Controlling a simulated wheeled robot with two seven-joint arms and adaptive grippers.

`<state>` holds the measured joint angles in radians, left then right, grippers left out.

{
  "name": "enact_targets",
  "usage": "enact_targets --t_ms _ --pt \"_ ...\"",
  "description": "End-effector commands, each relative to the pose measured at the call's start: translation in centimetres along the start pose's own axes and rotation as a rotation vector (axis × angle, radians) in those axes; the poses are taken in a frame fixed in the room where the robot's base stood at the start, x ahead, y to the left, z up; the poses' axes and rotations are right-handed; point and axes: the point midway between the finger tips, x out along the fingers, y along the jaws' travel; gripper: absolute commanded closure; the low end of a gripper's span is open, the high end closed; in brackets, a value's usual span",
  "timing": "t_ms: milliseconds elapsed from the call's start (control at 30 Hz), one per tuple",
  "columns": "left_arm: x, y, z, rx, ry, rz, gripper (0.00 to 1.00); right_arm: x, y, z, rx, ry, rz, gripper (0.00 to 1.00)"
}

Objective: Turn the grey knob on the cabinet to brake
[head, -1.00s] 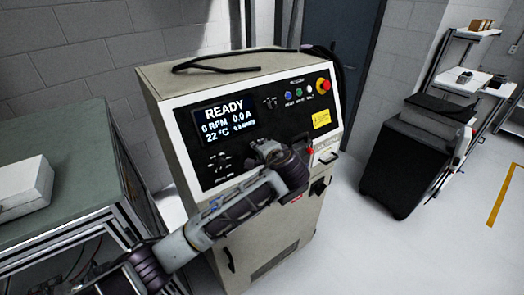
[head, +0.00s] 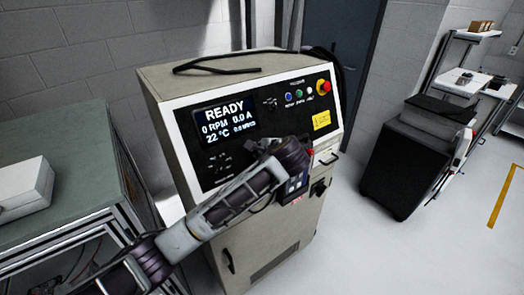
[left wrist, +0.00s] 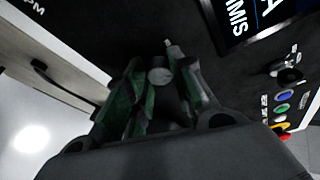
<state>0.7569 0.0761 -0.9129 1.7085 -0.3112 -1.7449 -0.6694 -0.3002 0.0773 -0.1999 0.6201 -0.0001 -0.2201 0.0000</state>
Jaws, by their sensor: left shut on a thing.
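The cabinet (head: 283,220) stands upright in the head view, with a black front panel and a screen (head: 224,117) reading READY, 0 RPM and 0.0 A. My left arm reaches in front of the lower panel and hides the knob and most of my gripper there. In the left wrist view, my left gripper (left wrist: 160,88) has its green-padded fingers on both sides of the grey knob (left wrist: 160,75), shut on it. A small pale tip shows just beyond the knob. The knob's position labels are not readable. My right gripper is not in view.
A red emergency button (head: 323,86) and blue, green and white buttons sit at the panel's upper right. A black cable (head: 215,66) lies on the cabinet top. A workbench (head: 75,150) with a white box stands left. A black bin (head: 405,160) stands right, with open floor between.

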Motion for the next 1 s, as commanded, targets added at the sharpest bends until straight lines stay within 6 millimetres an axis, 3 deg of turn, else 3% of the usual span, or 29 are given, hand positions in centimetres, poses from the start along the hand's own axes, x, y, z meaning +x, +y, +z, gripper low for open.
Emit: enact_targets --t_ms 367,400,567,1000 --pt "-0.04 -0.02 -0.04 0.006 0.001 0.001 1.0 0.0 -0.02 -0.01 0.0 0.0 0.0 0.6" --pt "-0.05 -0.01 -0.05 0.006 0.001 0.001 0.74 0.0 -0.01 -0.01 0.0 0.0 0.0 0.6" --pt "-0.04 -0.01 -0.03 0.005 0.001 0.001 0.53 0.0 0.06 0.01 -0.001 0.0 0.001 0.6" --pt "-0.31 -0.01 -0.02 0.005 0.0 0.001 0.53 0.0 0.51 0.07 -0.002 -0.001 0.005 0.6"
